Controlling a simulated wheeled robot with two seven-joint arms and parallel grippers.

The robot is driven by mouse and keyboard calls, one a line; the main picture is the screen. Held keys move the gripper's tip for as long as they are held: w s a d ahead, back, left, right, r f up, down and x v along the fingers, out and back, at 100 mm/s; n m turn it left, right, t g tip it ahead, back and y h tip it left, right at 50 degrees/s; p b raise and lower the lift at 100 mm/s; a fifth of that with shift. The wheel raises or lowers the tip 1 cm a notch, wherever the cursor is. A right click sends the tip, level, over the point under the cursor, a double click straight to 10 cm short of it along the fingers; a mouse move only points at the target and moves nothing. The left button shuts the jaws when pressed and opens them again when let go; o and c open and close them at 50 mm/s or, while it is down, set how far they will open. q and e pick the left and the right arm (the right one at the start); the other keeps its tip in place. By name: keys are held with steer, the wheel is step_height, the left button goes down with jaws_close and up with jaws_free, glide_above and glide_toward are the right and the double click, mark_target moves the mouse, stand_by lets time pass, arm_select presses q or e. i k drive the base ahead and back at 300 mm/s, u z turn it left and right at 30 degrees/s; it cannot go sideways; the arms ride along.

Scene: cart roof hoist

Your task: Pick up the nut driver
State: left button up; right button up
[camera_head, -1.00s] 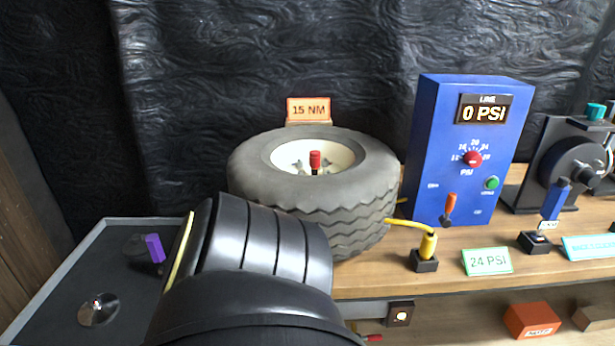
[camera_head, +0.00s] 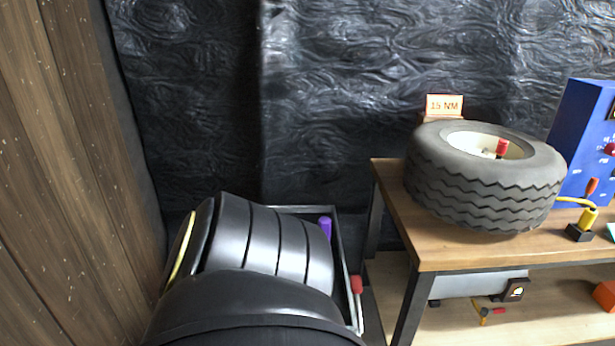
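No tool in view is labelled as the nut driver, so I cannot tell for sure which it is. A red-handled piece (camera_head: 502,147) stands upright at the hub of the grey tire (camera_head: 478,190) on the bench. A purple handle (camera_head: 325,226) rises inside a dark tray (camera_head: 341,250) at lower middle, largely hidden behind my black arm. A red block-like piece (camera_head: 356,284) shows at the tray's right edge. Neither of my grippers is in view; only a thick black arm link fills the lower middle.
The wooden bench (camera_head: 400,190) has a dark leg (camera_head: 413,308) near the tray's right side. Its lower shelf (camera_head: 460,325) bears a grey case (camera_head: 478,285). A "15 NM" sign (camera_head: 444,105) stands behind the tire. A blue panel box (camera_head: 577,140) is at right. A wooden wall (camera_head: 70,200) closes the left.

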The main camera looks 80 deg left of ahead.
mark_target(325, 223)
steer(key=k, duration=0.2)
steer(key=u, duration=1.1)
